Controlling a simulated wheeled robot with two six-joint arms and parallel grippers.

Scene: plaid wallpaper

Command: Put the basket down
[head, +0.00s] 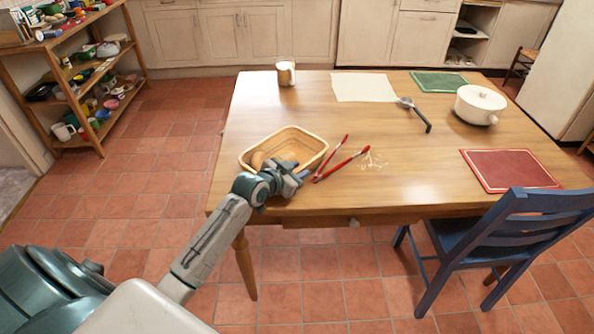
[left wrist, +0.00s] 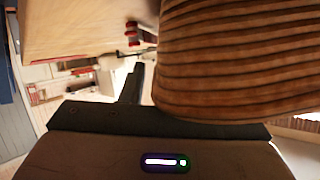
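The tan woven basket (head: 301,136) is over the near left part of the wooden table, with a brown rounded item inside. Whether its bottom touches the tabletop is hard to tell. My left gripper (head: 289,181) is at the basket's near side and appears shut on its wall. In the left wrist view the ribbed basket wall (left wrist: 235,60) fills the upper right, close against the gripper. One dark finger (left wrist: 131,86) shows left of it; the other is hidden. My right gripper is not in view.
A red-handled tool (head: 343,164) and crumbs (head: 372,158) lie just right of the basket. A can (head: 286,74), cream mat (head: 363,87), ladle (head: 416,115), white pot (head: 480,106), green mat (head: 439,82) and red mat (head: 508,171) are farther off. The table's (head: 330,115) middle is clear.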

